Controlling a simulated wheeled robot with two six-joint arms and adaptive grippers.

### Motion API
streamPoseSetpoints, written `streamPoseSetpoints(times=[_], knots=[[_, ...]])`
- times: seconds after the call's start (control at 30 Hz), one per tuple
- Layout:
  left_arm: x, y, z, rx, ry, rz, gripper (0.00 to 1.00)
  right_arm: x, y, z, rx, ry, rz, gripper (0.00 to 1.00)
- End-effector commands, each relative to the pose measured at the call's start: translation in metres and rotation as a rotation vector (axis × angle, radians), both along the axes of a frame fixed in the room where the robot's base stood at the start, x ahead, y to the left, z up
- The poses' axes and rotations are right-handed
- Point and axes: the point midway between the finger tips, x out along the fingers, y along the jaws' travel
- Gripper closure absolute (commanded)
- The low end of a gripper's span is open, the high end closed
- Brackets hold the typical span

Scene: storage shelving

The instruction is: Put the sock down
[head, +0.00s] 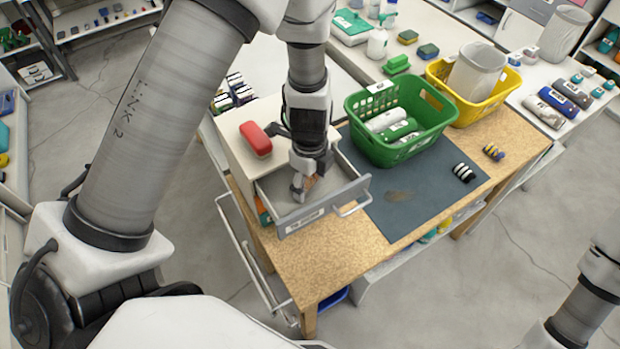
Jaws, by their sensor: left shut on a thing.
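My left gripper (304,176) reaches down from above into the open drawer (328,206) of a small white cabinet on the wooden table. It is shut on a small greyish thing (297,187), which I take to be the sock. The fingers hide much of it, and I cannot tell whether it touches the drawer floor.
A red-topped object (256,139) lies on the cabinet top beside my left wrist. A green basket (392,140) with rolled items stands right of the drawer, with a yellow basket (487,107) behind. Two striped rolls (464,172) lie right. The dark mat (405,215) is mostly clear in front.

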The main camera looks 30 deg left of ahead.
Motion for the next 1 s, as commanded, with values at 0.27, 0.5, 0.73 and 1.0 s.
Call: streamPoseSetpoints(times=[0.27,0.5,0.73,1.0], knots=[[0.0,0.0,-0.003,0.0,0.0,0.0,0.03,0.0,0.0,-0.005,0.0,0.0,0.0,0.6],[0.0,0.0,-0.003,0.0,0.0,0.0,0.03,0.0,0.0,-0.004,0.0,0.0,0.0,0.6],[0.001,0.0,0.015,-0.002,-0.004,-0.001,0.03,0.0,0.0,-0.003,0.0,-0.001,0.0,0.6],[0.002,0.0,0.085,0.0,-0.008,-0.001,0.03,0.0,0.0,-0.02,0.0,0.0,0.0,0.6]])
